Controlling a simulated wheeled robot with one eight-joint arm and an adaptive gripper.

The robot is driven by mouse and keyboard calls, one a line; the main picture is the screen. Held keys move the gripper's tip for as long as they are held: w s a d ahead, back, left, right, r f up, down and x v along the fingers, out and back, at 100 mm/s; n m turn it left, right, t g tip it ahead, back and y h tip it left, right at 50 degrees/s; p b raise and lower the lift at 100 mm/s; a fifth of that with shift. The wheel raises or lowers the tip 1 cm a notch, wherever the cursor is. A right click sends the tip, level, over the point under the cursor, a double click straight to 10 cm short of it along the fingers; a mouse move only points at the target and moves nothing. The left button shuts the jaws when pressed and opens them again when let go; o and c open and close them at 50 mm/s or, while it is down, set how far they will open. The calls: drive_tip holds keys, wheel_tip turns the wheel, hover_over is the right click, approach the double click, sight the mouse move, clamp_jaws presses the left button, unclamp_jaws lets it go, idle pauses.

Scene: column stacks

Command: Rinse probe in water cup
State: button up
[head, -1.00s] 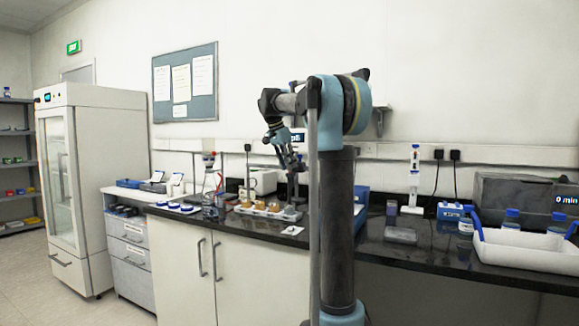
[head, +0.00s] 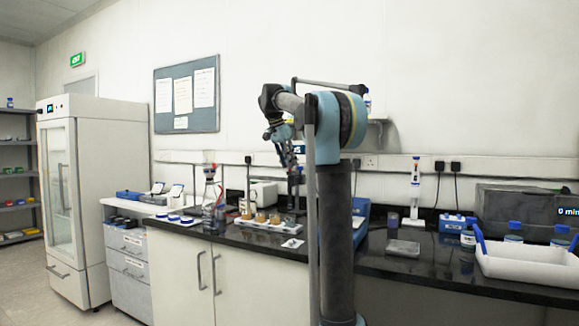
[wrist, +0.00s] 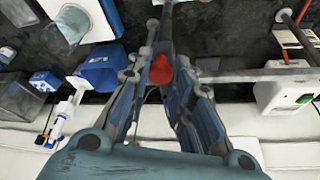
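My gripper (head: 288,155) is above the bench in the head view, pointing down. In the wrist view its two fingers (wrist: 167,75) close in on both sides of a dark, thin probe (wrist: 166,22) with a red part. The probe appears held between them; the exact contact is partly hidden. Several small cups with tan contents (head: 260,217) stand on a white tray (head: 272,229) below and left of my gripper in the head view. I cannot tell which cup holds water.
A clear flask (head: 210,205) stands left of the tray. A white box device (head: 262,192) is behind it. My column hides part of the bench. To the right are a blue-capped bottle (head: 468,238) and a white bin (head: 515,262).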

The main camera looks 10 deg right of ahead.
drive_tip(key=o, duration=0.4)
drive_tip(key=shift+d+r, duration=0.15)
drive_tip(key=shift+r, duration=0.1)
drive_tip(key=shift+o, duration=0.4)
drive_tip(key=v, duration=1.2)
drive_tip(key=shift+s+f, duration=0.1)
drive_tip(key=shift+f, duration=0.05)
